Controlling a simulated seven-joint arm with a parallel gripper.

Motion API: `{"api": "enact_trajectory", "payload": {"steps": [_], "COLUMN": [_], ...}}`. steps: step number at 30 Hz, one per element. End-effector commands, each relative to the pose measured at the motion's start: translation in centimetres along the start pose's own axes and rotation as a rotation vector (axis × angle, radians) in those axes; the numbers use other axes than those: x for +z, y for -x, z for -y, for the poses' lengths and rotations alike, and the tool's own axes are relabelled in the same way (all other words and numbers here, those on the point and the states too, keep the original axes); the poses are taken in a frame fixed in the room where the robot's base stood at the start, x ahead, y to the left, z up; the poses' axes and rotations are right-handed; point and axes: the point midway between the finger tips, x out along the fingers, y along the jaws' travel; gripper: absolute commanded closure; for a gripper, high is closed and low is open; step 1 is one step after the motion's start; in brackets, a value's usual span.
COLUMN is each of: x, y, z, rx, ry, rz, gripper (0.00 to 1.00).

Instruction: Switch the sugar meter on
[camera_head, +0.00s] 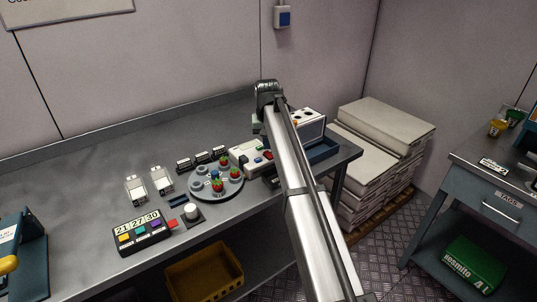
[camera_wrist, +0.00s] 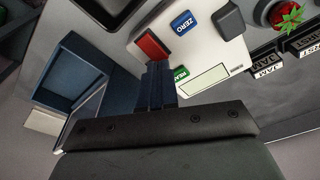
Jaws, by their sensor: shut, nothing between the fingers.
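The sugar meter is a white box (camera_head: 239,151) on the bench, partly hidden by my arm in the head view. In the wrist view its white top (camera_wrist: 205,50) carries a red switch (camera_wrist: 152,47), a blue ZERO button (camera_wrist: 183,22), a green READ button (camera_wrist: 180,73) and a pale display (camera_wrist: 203,80) with no readable figures. My gripper (camera_wrist: 158,68) is shut and empty. Its fingertips appear just below the red switch, left of the READ button; I cannot tell whether they touch. In the head view my arm hides the gripper.
A round grey turntable with berries (camera_head: 231,194) stands left of the meter. A dark blue tray (camera_wrist: 62,75) lies left of the gripper, and a dark grey block (camera_wrist: 228,20) is on the right. Small black labels, including JAM (camera_wrist: 265,67), stand right of the meter.

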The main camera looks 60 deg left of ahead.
Motion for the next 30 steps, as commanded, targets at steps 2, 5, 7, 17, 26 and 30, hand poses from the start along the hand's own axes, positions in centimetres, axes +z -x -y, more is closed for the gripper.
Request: {"api": "enact_trajectory", "payload": {"steps": [2, 5, 7, 17, 26, 30], "x": [0.00, 0.00, 0.01, 0.05, 0.10, 0.12], "y": [0.00, 0.00, -0.01, -0.27, -0.62, -0.78], "z": [0.00, 0.00, 0.00, 0.00, 0.00, 0.00], "rx": [0.000, 0.000, 0.000, 0.000, 0.000, 0.000], "ry": [0.000, 0.000, 0.000, 0.000, 0.000, 0.000], "rz": [0.000, 0.000, 0.000, 0.000, 0.000, 0.000], "gripper": [1.00, 1.00, 1.00, 1.00, 1.00, 1.00]}}
